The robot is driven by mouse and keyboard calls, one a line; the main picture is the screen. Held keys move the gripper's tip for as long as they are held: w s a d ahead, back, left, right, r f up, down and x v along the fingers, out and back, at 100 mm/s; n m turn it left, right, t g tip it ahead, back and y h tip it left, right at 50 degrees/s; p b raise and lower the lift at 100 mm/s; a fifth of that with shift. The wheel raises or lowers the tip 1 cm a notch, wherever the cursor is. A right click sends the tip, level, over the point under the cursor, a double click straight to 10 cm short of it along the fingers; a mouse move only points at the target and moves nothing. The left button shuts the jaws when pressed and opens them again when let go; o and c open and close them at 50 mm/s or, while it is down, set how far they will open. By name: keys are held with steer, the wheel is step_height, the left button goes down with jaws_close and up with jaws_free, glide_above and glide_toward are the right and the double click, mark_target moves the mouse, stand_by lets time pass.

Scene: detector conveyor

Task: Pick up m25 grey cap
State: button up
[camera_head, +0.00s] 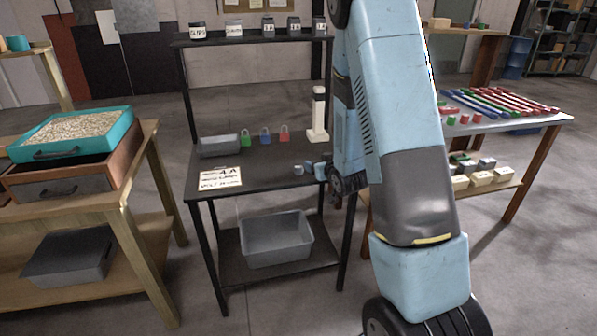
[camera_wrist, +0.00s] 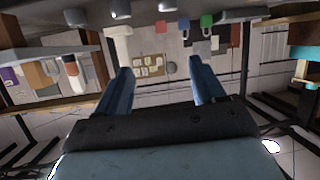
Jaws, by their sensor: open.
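In the wrist view, which looks upside down, grey caps (camera_wrist: 120,8) show along the top edge. No size marks can be read on them, so I cannot tell which is the m25 cap. My gripper (camera_wrist: 162,85) is open, its two blue fingers apart with nothing between them. In the head view it is by the bench's right front corner, partly hidden by my arm. The caps lie outside the space between the fingers.
Green, blue and red padlocks (camera_head: 265,134), a white post-like object (camera_head: 318,115) and a grey tray (camera_head: 220,146) stand farther back on the bench. A sign card (camera_head: 220,178) lies at front left. Labelled containers (camera_head: 267,26) line the upper shelf. A grey bin (camera_head: 275,238) sits below.

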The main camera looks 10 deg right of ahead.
steer(key=t+y, duration=0.1)
steer(key=y, duration=0.1)
glide_toward(301, 169)
steer(key=shift+n+t, duration=0.3)
steer(key=shift+n, duration=0.1)
steer(key=x, duration=0.5)
steer(key=shift+s+a+f, duration=0.15)
steer(key=shift+a+f, duration=0.05)
steer(key=shift+f, duration=0.2)
steer(key=shift+x, duration=2.75)
steer(key=shift+d+r, duration=0.15)
steer(key=shift+c, duration=0.3)
steer(key=c, duration=1.1)
